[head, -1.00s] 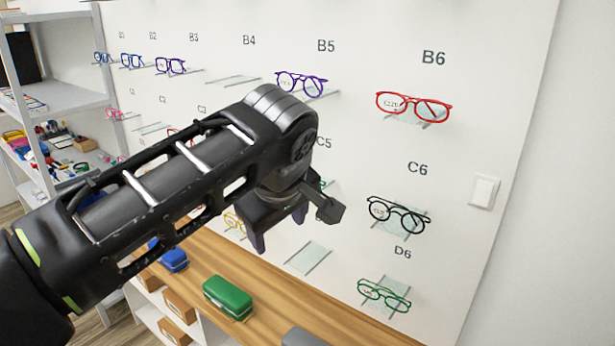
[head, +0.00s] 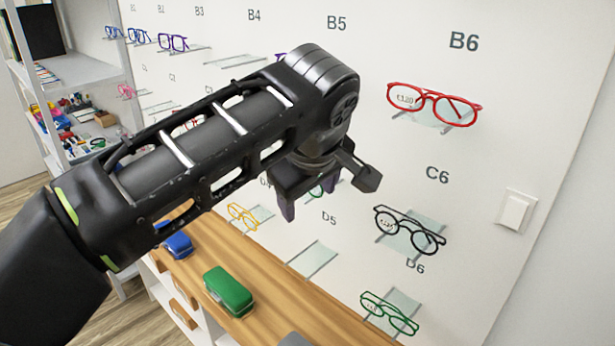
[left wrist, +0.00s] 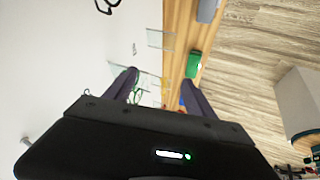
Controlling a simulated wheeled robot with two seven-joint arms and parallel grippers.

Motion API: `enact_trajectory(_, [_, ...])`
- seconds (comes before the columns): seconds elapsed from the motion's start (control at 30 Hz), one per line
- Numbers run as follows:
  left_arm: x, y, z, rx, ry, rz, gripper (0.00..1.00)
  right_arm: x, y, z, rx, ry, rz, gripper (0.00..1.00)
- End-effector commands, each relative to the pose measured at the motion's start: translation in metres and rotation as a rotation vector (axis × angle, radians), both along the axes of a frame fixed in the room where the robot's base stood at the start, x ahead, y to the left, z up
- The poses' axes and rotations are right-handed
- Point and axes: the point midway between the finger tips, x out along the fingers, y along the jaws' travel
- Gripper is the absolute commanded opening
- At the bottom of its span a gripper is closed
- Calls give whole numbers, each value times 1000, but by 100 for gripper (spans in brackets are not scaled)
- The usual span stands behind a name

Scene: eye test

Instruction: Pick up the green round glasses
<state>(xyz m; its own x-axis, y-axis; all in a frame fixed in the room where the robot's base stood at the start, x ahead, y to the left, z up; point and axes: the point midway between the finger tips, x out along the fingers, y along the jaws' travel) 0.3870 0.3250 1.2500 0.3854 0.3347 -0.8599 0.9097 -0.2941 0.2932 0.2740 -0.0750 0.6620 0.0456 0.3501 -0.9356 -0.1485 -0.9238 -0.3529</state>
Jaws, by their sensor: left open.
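Green glasses (head: 389,313) rest on a clear wall shelf below the D6 label, at the lower right of the head view. A second green pair (head: 318,190) is mostly hidden behind my left gripper (head: 310,203); green frames also show by a finger in the left wrist view (left wrist: 135,97). I cannot tell for sure which pair is the round one. My left gripper is open and empty, in front of the wall, up and left of the D6 pair. It also shows in the left wrist view (left wrist: 160,78), fingers apart. My right gripper is not in view.
Red glasses (head: 434,104) and black glasses (head: 409,231) sit on wall shelves at the right. Yellow glasses (head: 242,216) are left of the gripper. A green case (head: 229,291) and a blue case (head: 178,245) lie on the wooden counter (head: 262,325). An empty shelf (head: 314,259) is below D5.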

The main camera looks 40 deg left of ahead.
Motion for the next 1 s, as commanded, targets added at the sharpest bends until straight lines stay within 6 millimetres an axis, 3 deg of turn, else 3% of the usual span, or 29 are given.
enact_trajectory(0.5, [61, 52, -1, -1, 0, 0, 64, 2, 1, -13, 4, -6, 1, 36])
enact_trajectory(1.0, [69, 60, -1, -1, 0, 0, 64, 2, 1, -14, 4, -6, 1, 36])
